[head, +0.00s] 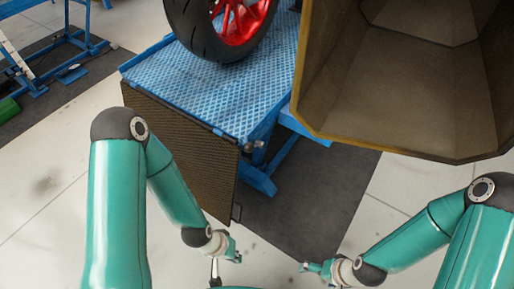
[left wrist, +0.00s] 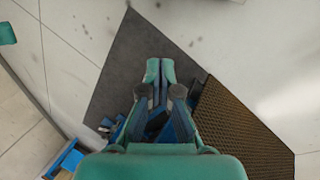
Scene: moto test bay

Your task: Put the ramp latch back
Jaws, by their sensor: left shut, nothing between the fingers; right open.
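The brown grated ramp (head: 180,145) hangs steeply from the near end of the blue platform (head: 215,85). A small dark fitting (head: 257,148), possibly the latch, sits on the blue frame by the ramp's right edge. A thin dark loop (head: 236,212) shows at the ramp's lower right corner; I cannot tell which one is the latch. My left gripper (head: 238,257) is shut and empty, below the ramp's lower corner in the picture. In the left wrist view my shut fingers (left wrist: 160,68) lie left of the ramp (left wrist: 235,125). My right gripper (head: 303,266) is open and empty, apart from the ramp.
A motorcycle wheel (head: 222,28) with a red rim stands on the platform. A large brown bin-like box (head: 400,85) with a yellow edge fills the upper right. A dark mat (head: 325,205) lies under the platform. A blue stand (head: 70,45) is far left. Floor between my arms is clear.

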